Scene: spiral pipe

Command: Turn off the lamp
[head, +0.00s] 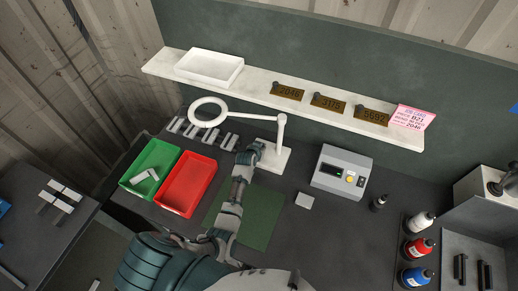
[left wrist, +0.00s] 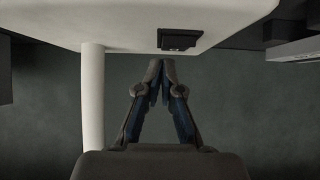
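The lamp (head: 281,132) is white, with an upright post, a jointed arm and a ring-shaped head (head: 193,113) reaching left. Its flat white base (head: 277,160) rests on the dark bench. In the left wrist view the lamp's base (left wrist: 140,22) fills the top, with the post (left wrist: 93,95) on the left. A black switch (left wrist: 180,39) sits on the base edge. My left gripper (head: 254,149) is at the base's left side in the head view. In the left wrist view its fingertips (left wrist: 162,65) are together, empty, just below the switch; contact is unclear. My right gripper is not in view.
A green bin (head: 133,185) and a red bin (head: 186,184) stand left of my arm. A grey box with buttons (head: 341,169) stands right of the lamp. A shelf (head: 257,90) with a white tray (head: 208,67) runs behind. Several bottles stand at right.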

